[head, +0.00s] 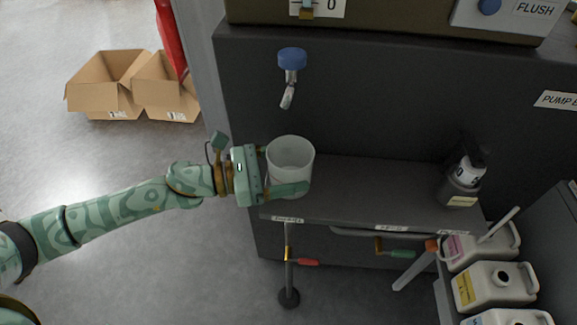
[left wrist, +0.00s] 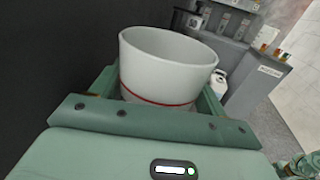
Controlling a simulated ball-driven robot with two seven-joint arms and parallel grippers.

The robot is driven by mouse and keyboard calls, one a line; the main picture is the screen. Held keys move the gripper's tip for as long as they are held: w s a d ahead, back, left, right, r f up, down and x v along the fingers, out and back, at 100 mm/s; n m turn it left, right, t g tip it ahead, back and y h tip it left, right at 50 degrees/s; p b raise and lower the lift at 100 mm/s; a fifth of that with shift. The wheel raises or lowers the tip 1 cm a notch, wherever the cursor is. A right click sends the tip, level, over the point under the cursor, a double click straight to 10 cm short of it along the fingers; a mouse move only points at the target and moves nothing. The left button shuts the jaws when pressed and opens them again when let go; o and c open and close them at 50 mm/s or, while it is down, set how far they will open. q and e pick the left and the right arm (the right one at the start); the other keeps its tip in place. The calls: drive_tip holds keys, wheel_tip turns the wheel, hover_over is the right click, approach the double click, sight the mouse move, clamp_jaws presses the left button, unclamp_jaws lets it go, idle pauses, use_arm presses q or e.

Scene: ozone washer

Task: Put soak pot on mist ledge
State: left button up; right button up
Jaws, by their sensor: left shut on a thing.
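The soak pot (head: 290,152) is a white, open-topped round pot at the left end of a dark grey ledge (head: 365,190), apparently the mist ledge. In the left wrist view the pot (left wrist: 165,75) shows a red line low on its wall. My left gripper (head: 286,170) comes from the left and is shut on the pot, one finger on each side. The pot looks upright; whether its base touches the ledge is hidden. My right gripper is not in view.
A blue-knobbed tap (head: 291,75) juts from the dark back panel above the pot. A dark bottle-like device (head: 461,187) stands at the ledge's right end; the middle is bare. White jugs (head: 495,287) stand lower right. Cardboard boxes (head: 108,85) lie on the floor at left.

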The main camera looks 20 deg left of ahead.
use_arm(q)
drive_tip(key=shift+f, duration=0.2)
drive_tip(key=o, duration=1)
drive_tip(key=shift+o, duration=0.3)
drive_tip(key=shift+r, duration=0.1)
